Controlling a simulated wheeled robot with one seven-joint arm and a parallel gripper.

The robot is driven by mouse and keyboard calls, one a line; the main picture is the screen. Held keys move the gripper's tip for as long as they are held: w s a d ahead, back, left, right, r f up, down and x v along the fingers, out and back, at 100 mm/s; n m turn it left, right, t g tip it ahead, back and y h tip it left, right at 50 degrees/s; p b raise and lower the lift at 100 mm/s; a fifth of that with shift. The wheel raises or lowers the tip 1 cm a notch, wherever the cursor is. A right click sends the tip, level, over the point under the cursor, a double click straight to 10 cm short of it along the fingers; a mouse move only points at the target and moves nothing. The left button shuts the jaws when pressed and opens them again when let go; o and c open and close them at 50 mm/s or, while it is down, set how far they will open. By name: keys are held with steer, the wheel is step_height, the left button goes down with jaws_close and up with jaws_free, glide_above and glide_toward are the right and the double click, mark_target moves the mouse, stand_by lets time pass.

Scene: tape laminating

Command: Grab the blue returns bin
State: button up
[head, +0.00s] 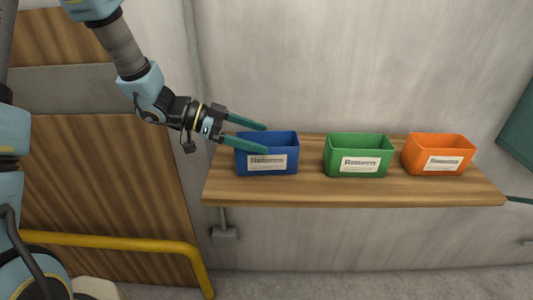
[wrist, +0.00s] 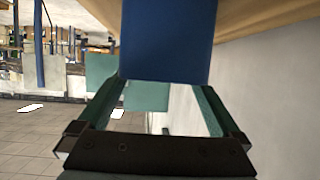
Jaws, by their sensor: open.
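The blue bin (head: 267,160) stands upright at the left end of a wooden shelf, with a white label on its front. My gripper (head: 265,139) comes in from the left in the head view, with its two green fingers apart at the bin's upper left part. One finger lies across the front of the bin and the other is behind its rim. In the wrist view the blue bin (wrist: 168,40) reaches between the open fingers (wrist: 165,88). I cannot tell whether either finger touches it.
A green bin (head: 358,156) and an orange bin (head: 438,155) stand to the right on the wooden shelf (head: 310,190), with gaps between the bins. A grey wall is behind. A yellow rail (head: 120,242) runs below at the left.

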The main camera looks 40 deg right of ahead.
mark_target(282, 158)
steer(key=shift+x, duration=1.5)
steer(key=shift+c, duration=0.2)
steer(key=c, duration=1.1)
steer(key=shift+r, duration=0.1)
